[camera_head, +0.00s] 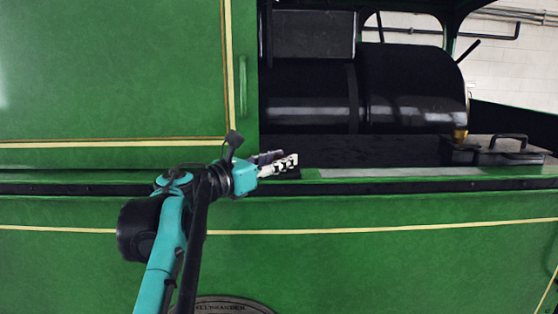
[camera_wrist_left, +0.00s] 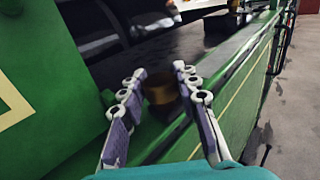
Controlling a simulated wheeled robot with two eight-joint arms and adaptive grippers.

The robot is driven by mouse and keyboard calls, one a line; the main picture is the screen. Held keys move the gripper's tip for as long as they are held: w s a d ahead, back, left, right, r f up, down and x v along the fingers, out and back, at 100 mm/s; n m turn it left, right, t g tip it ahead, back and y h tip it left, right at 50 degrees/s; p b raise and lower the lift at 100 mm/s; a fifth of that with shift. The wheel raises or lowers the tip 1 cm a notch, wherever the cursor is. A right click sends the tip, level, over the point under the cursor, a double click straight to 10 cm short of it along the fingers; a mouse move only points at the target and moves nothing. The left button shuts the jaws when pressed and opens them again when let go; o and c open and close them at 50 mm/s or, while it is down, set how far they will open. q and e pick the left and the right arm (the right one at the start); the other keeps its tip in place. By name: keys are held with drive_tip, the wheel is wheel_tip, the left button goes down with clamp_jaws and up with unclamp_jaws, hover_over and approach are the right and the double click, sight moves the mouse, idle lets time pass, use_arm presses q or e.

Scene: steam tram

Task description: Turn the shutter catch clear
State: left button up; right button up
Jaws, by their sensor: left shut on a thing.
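The green shutter panel (camera_head: 110,70) with a thin upright handle (camera_head: 243,86) stands at the left of the opening in the head view. My left gripper (camera_head: 281,164) is at the sill by the panel's lower right corner. In the left wrist view, my left gripper (camera_wrist_left: 160,72) has its two fingers on either side of a small brownish, brass-like round catch (camera_wrist_left: 162,92) and is shut on it. The fingers hide the catch in the head view, and its turn angle cannot be told. My right gripper is not in view.
A black boiler (camera_head: 410,85) lies inside the opening. A dark box with a handle (camera_head: 500,150) sits at the right on the ledge. The green side wall (camera_head: 400,255) with a dark rail runs below. Open floor (camera_wrist_left: 300,110) shows at the right in the wrist view.

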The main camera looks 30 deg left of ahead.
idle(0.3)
use_arm(q)
drive_tip(key=o, duration=1.1)
drive_tip(key=shift+o, duration=0.4)
drive_tip(key=shift+w+d, duration=0.1)
drive_tip(key=shift+d, duration=0.05)
